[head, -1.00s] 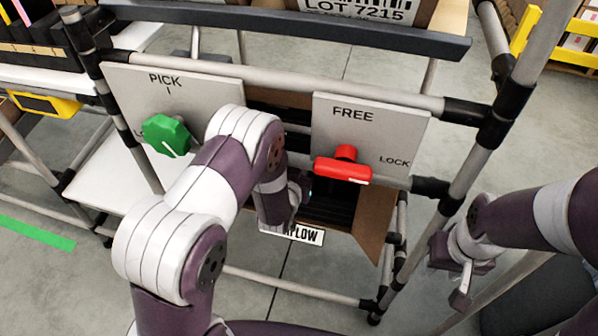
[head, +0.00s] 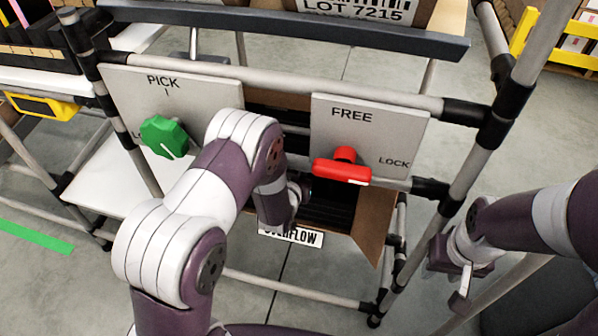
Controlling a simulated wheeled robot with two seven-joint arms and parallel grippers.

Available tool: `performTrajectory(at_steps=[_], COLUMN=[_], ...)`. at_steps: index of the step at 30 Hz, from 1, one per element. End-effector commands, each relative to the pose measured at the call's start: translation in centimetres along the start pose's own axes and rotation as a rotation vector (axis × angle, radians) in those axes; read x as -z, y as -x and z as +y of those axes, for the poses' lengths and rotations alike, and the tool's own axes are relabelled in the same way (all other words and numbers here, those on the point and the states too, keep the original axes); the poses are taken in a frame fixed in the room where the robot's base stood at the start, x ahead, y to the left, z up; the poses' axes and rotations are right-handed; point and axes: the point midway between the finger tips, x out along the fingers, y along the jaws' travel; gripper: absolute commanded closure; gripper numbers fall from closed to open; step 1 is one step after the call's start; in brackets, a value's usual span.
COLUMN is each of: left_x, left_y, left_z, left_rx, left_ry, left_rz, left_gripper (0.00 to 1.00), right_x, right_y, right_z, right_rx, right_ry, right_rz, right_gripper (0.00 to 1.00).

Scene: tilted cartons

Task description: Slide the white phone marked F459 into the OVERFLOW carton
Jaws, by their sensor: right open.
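The OVERFLOW carton (head: 372,226) is a tilted brown carton in the rack, behind the lever panels, with dark slots inside. Its white OVERFLOW label (head: 308,238) shows below the opening, its left part covered by my left arm. My left wrist is over the carton's opening. Its gripper (head: 297,192) is mostly hidden behind the wrist, and its fingers cannot be made out. I cannot see the white phone marked F459. My right gripper (head: 450,283) is open and empty, right of the rack and apart from the carton.
A white panel with a green knob (head: 164,137) reads PICK. Another panel with a red handle (head: 342,170) reads FREE and LOCK. Grey rack tubes (head: 461,185) with black joints frame the carton. A carton marked LOT 7215 (head: 360,10) sits above. Grey floor is clear between rack and right arm.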

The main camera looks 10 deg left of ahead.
Motion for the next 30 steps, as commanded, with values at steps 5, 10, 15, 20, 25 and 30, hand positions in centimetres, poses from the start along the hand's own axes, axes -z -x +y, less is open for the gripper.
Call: performTrajectory(at_steps=[5, 10, 15, 20, 25, 30], left_x=[0.07, 0.07, 0.05, -0.03, -0.02, 0.25], left_y=[-0.01, 0.0, 0.0, 0.01, 0.01, 0.54], left_z=[0.01, 0.0, 0.0, 0.0, 0.0, 0.01], left_rx=[0.0, 0.0, 0.0, 0.0, 0.0, 0.0], left_ry=[0.0, 0.0, 0.0, 0.0, 0.0, 0.0], left_rz=[0.002, 0.002, 0.001, -0.001, 0.0, 0.0], left_gripper=[1.0, 0.6, 0.5, 0.5, 0.5, 0.5], right_x=[0.0, 0.0, 0.0, 0.0, 0.0, 0.06], right_y=[0.01, 0.01, 0.0, -0.01, 0.0, 0.54], right_z=[0.0, 0.0, 0.0, 0.0, 0.0, 0.0], right_rx=[0.0, 0.0, 0.0, 0.0, 0.0, 0.0], right_ry=[0.0, 0.0, 0.0, 0.0, 0.0, 0.0], right_rz=[0.0, 0.0, 0.0, 0.0, 0.0, 0.0], right_gripper=[0.57, 0.57, 0.57, 0.57, 0.57, 0.57])
